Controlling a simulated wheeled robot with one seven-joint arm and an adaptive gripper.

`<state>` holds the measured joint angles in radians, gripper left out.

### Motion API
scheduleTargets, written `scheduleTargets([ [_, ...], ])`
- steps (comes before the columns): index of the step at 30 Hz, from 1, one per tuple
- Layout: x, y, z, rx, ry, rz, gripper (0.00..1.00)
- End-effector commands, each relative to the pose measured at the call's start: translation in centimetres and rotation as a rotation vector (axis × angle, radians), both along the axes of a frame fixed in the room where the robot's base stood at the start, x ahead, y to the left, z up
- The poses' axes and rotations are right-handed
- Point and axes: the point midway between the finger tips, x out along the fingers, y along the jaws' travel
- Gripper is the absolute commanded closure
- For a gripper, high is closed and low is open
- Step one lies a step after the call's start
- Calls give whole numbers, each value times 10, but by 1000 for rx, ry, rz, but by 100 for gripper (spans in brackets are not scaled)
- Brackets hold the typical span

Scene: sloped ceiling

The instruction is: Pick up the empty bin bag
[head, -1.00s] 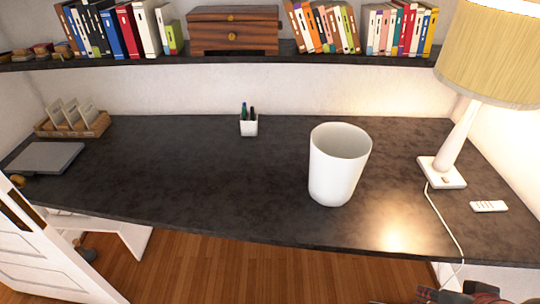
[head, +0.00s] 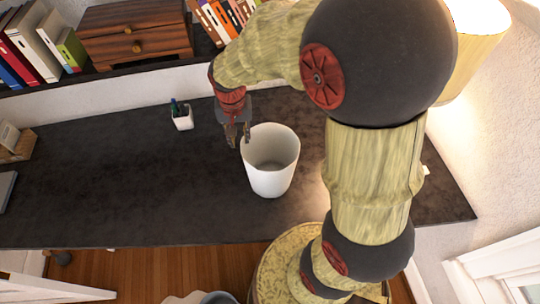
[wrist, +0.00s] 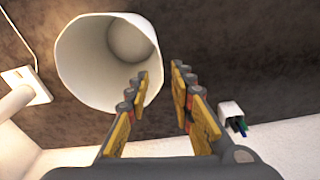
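A white, tapered bin (head: 270,178) stands upright on the dark desk, and no separate bag can be made out. Its inside looks empty in the wrist view, where the bin (wrist: 85,62) has its open mouth toward the camera. My gripper (head: 238,140) points down at the bin's left rim in the head view.
A pen cup (head: 182,118) stands on the dark desk (head: 110,190) left of my gripper. A shelf with books and a wooden box (head: 135,32) hangs above. A lamp (head: 478,60) is at the right, partly behind my arm. The desk's left part is mostly clear.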

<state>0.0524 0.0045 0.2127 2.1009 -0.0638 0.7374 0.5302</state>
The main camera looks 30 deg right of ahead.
Motion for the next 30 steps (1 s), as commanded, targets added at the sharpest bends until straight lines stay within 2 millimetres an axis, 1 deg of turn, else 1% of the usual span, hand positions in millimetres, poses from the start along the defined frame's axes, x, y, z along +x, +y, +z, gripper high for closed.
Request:
scheduleTargets([
  [1, 6, -2, 5, 1, 31, -28, 77],
  [6, 20, -9, -11, 2, 89, -114, 77],
  [11, 25, -11, -23, 1, 114, -156, 77],
  [14, 26, -12, -30, 0, 121, -165, 77],
  [23, 23, -14, -60, 0, 123, -165, 77],
  [30, 20, -15, -94, 1, 122, -165, 77],
])
